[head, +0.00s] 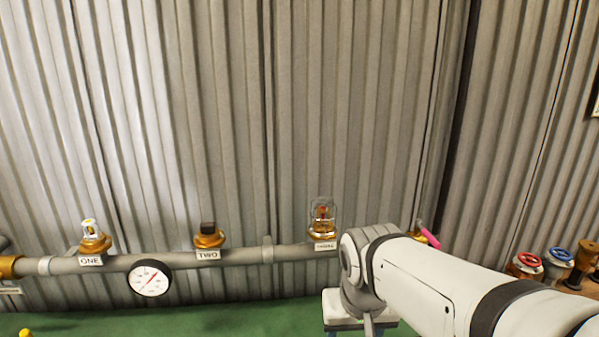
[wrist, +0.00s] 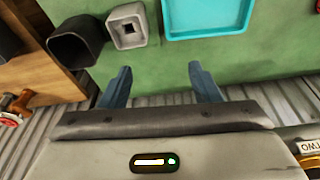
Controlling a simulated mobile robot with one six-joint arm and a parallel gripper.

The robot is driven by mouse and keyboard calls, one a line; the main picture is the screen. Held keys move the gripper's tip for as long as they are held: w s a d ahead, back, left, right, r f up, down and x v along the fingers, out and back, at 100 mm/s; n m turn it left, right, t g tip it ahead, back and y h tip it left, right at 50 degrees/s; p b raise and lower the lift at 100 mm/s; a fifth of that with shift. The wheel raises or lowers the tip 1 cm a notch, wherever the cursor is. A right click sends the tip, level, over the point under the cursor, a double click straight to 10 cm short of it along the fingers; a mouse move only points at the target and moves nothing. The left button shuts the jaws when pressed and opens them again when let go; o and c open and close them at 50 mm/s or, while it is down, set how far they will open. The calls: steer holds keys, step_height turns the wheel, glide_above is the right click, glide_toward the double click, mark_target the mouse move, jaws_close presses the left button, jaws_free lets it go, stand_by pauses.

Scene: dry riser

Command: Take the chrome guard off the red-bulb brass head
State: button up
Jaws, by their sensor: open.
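The red-bulb brass head (head: 323,229) stands upright on the grey pipe above the label THREE in the head view. The chrome guard (head: 323,208) is a thin wire cage around its red bulb. In the wrist view, my gripper (wrist: 162,82) is open, with its two blue-grey fingers apart and nothing between them, above the green bench. In the head view my arm is at the lower right, just right of the head, and my fingertips are not visible. The red-bulb head and guard are not visible in the wrist view.
Brass heads ONE (head: 94,243) and TWO (head: 208,238) and a gauge (head: 150,278) are left along the pipe. Corrugated wall stands behind.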

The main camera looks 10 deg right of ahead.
steer(key=shift+o, duration=0.6)
steer(key=w+r+m+h+p, duration=0.1)
steer(key=w+r+m+p, duration=0.3)
steer(key=w+r, duration=0.7)
steer(key=w, duration=0.2)
steer(key=shift+w+d+r+m+h+p, duration=0.15)
steer(key=shift+w+r+m+h+p, duration=0.15)
steer(key=shift+w+r+m, duration=0.1)
step_height(320, 180, up, 5)
steer(key=m+h+p, duration=0.2)
steer(key=m, duration=0.3)
glide_above(333, 202)
steer(key=a, duration=0.2)
steer(key=shift+w+d+r, duration=0.1)
steer(key=shift+w+r, duration=0.1)
steer(key=shift+w, duration=0.55)
steer(key=shift+w+d+f, duration=0.1)
steer(key=shift+f, duration=0.1)
steer(key=p+x, duration=0.1)
steer(key=x, duration=0.6)
steer(key=shift+f, duration=0.1)
steer(key=c, duration=0.9)
